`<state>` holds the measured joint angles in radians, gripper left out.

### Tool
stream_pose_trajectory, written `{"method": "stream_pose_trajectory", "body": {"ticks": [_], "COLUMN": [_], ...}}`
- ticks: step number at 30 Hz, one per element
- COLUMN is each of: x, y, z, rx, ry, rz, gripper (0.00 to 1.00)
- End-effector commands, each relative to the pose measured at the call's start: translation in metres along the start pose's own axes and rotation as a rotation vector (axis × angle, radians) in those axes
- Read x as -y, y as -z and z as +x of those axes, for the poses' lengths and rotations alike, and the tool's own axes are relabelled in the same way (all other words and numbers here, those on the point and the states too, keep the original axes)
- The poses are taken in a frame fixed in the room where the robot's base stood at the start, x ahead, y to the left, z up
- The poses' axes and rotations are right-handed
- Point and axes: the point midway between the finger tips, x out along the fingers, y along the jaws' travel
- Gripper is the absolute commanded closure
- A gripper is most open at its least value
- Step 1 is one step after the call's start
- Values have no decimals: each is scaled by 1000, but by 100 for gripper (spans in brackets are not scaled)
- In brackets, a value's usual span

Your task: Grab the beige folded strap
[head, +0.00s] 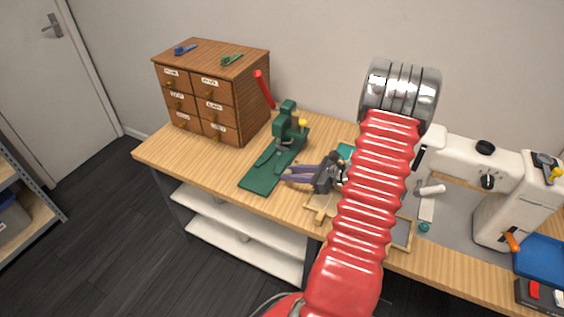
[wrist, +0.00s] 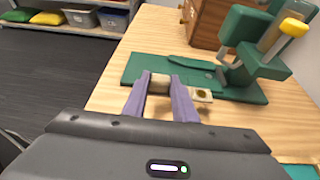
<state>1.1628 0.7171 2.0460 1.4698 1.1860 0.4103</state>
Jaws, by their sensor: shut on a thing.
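My gripper (wrist: 159,90) has its two purple fingers shut on the beige folded strap (wrist: 158,83), which shows as a small beige block between the fingertips in the wrist view. The fingers and strap are over or close to the near edge of a green base plate (wrist: 140,66); I cannot tell whether the strap touches it. In the head view my gripper (head: 290,175) points left beside the plate, and the strap is too small or hidden to make out.
A small pale square with a dark ring (wrist: 203,95) lies right of the fingers. A wooden drawer cabinet (head: 215,95) stands at the back left, a white sewing machine (head: 500,200) at right. Left front bench is clear.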

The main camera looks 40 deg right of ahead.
Motion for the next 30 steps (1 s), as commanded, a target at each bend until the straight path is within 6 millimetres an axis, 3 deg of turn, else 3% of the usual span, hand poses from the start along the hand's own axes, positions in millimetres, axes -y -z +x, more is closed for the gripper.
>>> {"method": "stream_pose_trajectory", "body": {"ticks": [3, 10, 30], "x": [-12, -29, -33], "y": [9, 20, 23], "z": [-24, -50, -56], "rx": [1, 0, 1], "ry": [4, 2, 0], "rz": [2, 0, -1], "gripper": [100, 100, 100]}}
